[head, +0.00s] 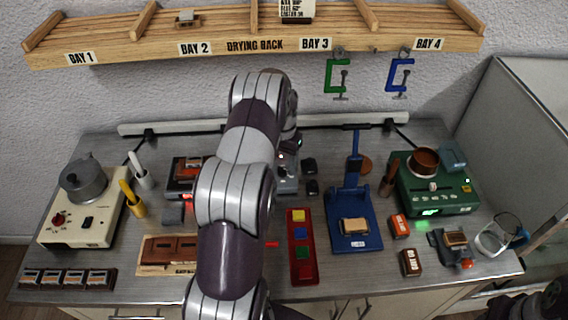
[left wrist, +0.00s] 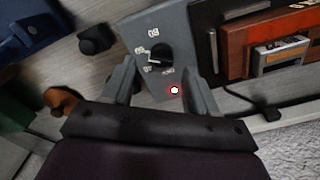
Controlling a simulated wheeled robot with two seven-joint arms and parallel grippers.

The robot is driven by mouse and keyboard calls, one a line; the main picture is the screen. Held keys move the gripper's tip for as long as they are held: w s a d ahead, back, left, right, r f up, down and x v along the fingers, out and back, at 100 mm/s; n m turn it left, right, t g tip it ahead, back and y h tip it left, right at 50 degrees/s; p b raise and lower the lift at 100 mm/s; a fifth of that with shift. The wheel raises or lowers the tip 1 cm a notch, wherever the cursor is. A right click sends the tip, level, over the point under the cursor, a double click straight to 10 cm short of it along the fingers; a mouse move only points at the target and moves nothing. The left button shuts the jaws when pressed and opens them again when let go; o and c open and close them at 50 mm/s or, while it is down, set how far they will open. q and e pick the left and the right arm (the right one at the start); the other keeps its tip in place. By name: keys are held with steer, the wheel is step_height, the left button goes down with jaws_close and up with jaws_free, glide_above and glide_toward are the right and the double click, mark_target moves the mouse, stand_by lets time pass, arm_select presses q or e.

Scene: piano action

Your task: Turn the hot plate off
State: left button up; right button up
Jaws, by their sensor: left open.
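A cream unit (head: 85,232) with a grey kettle (head: 83,180), a red knob (head: 58,219) and a black switch stands at the left. A green unit (head: 445,200) with a copper pot (head: 424,162) and lit green display stands at the right. No readable label tells which is the hot plate. A small grey box (head: 287,183) stands mid-bench; in the left wrist view this box (left wrist: 140,32) shows a black dial (left wrist: 159,57) and a pale light ringed red. My left gripper (left wrist: 160,85) is open and empty, its fingers over the box's near part. Contact cannot be told.
A blue press (head: 350,205), a red tray with coloured buttons (head: 302,270) and a wooden board (head: 155,266) crowd the bench. A glass jug (head: 497,238) stands at the right edge. A wooden shelf (head: 250,45) overhangs the back. Dark parts, perhaps my right gripper, show bottom right.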

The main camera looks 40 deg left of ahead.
mark_target(282, 171)
arm_select(q)
steer(key=shift+s+a+f, duration=0.1)
steer(key=shift+s+f, duration=0.05)
steer(key=shift+f, duration=1.3)
steer(key=shift+c, duration=0.7)
steer(key=c, duration=0.9)
